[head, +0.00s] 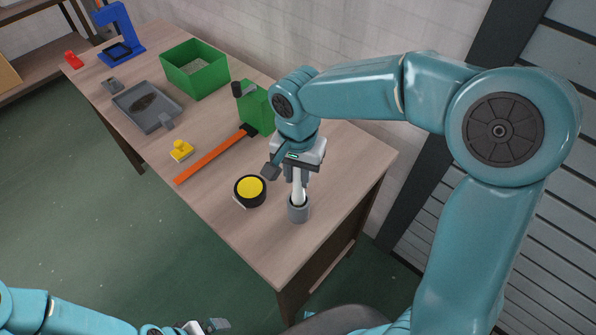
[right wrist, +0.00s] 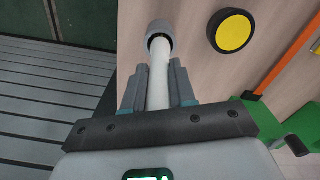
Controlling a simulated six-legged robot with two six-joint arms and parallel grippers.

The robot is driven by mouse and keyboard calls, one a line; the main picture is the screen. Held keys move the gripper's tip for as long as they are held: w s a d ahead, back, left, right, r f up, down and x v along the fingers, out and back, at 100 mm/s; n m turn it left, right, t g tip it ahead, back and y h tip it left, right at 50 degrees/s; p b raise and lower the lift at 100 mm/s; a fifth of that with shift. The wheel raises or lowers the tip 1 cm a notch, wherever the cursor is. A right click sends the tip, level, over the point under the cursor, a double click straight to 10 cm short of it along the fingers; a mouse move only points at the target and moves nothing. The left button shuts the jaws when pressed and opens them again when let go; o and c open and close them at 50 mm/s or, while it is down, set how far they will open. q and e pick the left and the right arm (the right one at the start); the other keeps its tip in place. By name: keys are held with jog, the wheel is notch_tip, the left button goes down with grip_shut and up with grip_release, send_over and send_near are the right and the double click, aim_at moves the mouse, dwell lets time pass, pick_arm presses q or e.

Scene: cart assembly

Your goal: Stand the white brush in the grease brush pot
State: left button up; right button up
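The white brush (head: 298,187) stands roughly upright with its lower end inside the grey grease brush pot (head: 298,212), near the table's front right corner. My right gripper (head: 300,174) is above the pot, its fingers shut on the brush's shaft. In the right wrist view the white brush (right wrist: 159,85) runs between the two fingers (right wrist: 158,80) into the mouth of the grey pot (right wrist: 159,33). The pot hides the brush's far end. My left gripper (head: 205,326) is at the bottom edge of the head view, away from the table and partly cut off.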

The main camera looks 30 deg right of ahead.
jog(key=o, duration=0.5)
